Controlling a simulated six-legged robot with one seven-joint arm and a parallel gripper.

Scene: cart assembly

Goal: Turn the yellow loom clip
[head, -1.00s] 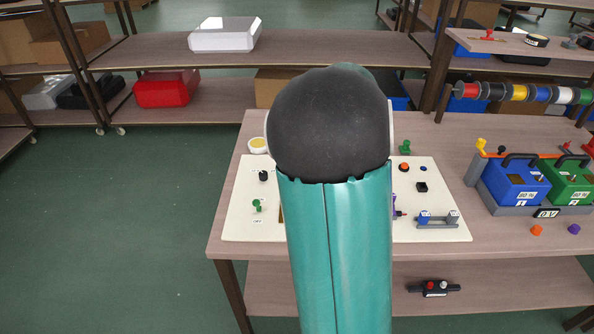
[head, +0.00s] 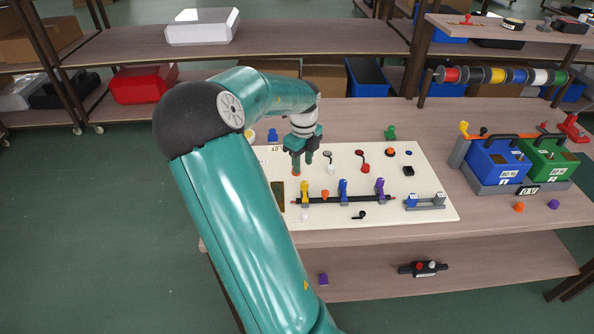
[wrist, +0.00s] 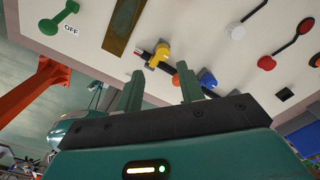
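The yellow loom clip (head: 305,190) stands at the left end of a dark loom bar (head: 362,199) on the pale board. It also shows in the wrist view (wrist: 160,53), ahead of the fingers and between their lines. A blue clip (head: 343,187) and a purple clip (head: 380,186) stand further right along the bar. My gripper (head: 302,165) points down over the board, behind the yellow clip in the head view. In the wrist view its two fingers (wrist: 160,90) are apart with nothing between them. No contact with the clip shows.
The pale board (head: 430,180) also bears red and white knobs, a black block (head: 408,171) and a grey-blue holder (head: 425,202). Blue and green battery boxes (head: 497,162) stand to the right. A green lever marked OFF (wrist: 60,18) shows in the wrist view.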

